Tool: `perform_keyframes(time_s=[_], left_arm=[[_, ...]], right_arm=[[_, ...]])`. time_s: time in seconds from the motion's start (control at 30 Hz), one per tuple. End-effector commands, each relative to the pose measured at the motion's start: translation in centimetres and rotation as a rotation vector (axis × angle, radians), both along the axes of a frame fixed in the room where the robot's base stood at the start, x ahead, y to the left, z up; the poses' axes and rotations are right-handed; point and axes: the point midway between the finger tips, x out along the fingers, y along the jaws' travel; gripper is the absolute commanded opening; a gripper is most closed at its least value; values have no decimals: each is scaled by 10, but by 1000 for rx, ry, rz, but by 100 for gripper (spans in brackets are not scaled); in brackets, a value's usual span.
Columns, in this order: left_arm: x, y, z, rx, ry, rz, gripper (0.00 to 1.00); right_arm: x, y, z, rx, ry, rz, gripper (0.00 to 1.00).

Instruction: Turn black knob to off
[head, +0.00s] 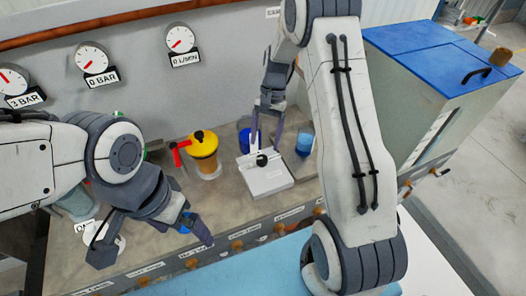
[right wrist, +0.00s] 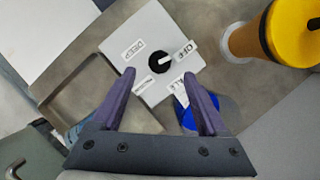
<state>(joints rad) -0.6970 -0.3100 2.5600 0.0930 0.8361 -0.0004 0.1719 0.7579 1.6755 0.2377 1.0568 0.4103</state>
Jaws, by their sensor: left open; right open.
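The black knob (head: 262,159) sits on a white box (head: 268,182) on the bench. In the right wrist view the knob (right wrist: 158,60) is round, with a small white mark on its right part. Labels surround it on the plate (right wrist: 155,22): OFF to its right, DEEP to its left, and two lower ones partly unreadable. My right gripper (head: 267,138) is open above the box; in the right wrist view its fingertips (right wrist: 159,76) are spread either side of the knob's near side, apparently not touching it. My left gripper (head: 153,250) is open and empty at the lower left.
Blue cylindrical parts (head: 304,144) stand beside and behind the box. Three gauges (head: 181,39) hang on the wall. A blue-lidded cabinet (head: 415,45) stands at right.

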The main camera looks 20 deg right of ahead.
Motion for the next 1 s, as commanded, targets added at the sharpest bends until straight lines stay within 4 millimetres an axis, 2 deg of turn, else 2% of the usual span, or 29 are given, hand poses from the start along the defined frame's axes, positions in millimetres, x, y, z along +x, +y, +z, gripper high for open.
perform_keyframes(time_s=[0.1, 0.3, 0.83, 0.93, 1.0], left_arm=[[0, 0, -4, 0, 0, 0, 100], [0, 0, -5, 0, 0, 0, 100], [0, 0, -5, 0, 0, 0, 100], [0, 0, -5, 0, 0, 0, 100], [0, 0, -5, 0, 0, 0, 100]], right_arm=[[8, -6, 21, -1, -4, 0, 77], [13, -12, 41, 0, -1, 1, 77], [14, -12, 45, 0, 0, 2, 77], [10, -2, 51, -2, -10, 37, 77], [3, 17, 63, -6, -37, 104, 77]])
